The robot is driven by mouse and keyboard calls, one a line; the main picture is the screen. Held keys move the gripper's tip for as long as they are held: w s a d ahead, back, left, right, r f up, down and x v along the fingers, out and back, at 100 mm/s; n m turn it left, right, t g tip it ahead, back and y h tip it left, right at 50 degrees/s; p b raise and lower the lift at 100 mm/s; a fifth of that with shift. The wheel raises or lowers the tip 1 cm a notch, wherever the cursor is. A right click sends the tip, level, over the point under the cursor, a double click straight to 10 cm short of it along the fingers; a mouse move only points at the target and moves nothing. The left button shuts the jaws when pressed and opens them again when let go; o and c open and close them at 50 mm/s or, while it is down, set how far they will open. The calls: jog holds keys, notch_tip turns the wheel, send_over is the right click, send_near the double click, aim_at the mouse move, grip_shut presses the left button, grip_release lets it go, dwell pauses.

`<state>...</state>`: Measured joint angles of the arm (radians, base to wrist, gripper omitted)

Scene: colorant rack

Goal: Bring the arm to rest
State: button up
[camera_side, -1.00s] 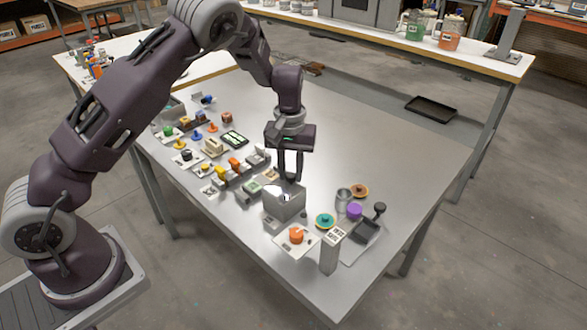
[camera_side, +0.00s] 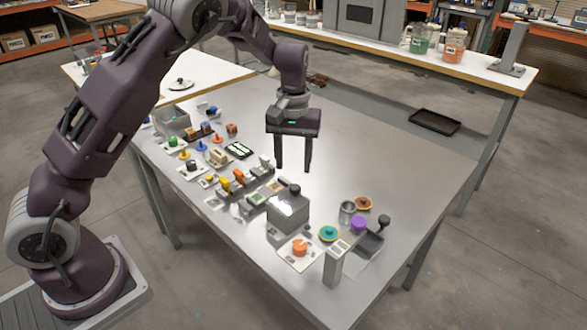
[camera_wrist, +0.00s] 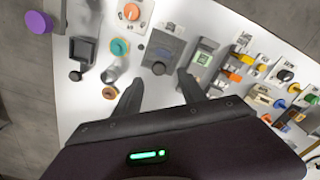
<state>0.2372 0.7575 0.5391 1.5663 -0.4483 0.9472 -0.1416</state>
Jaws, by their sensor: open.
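My gripper (camera_side: 293,168) hangs above the middle of the metal table (camera_side: 390,140) with its fingers pointing down. The fingers are apart and nothing is between them. It is behind the grey box-shaped device (camera_side: 288,213) with a dark knob on top. In the wrist view the two fingers of my gripper (camera_wrist: 158,92) are spread, with bare table and the edge of the grey device (camera_wrist: 165,55) beyond them.
An orange knob on a white plate (camera_side: 299,247), a teal disc (camera_side: 328,233), a purple cap (camera_side: 361,222), a metal cup (camera_side: 347,212) and a grey post (camera_side: 334,265) stand at the front. Several colored knobs and small devices fill the left side. The table's right rear is clear.

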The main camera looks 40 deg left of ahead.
jog(key=s+d+r+m+t+h, duration=0.2)
jog(key=s+d+r, duration=0.1)
jog(key=s+r, duration=1.05)
jog(key=s+r+m+t+y, duration=0.1)
jog(key=s+m, duration=0.1)
jog(key=s, duration=0.7)
jog(key=s+d+r+m+t+y, duration=0.1)
jog(key=s+r+m+t, duration=0.1)
jog(key=s, duration=0.6)
jog(key=shift+s+r+m+t, duration=0.25)
jog(key=shift+s+m+t, duration=0.05)
jog(key=shift+s+m, duration=0.1)
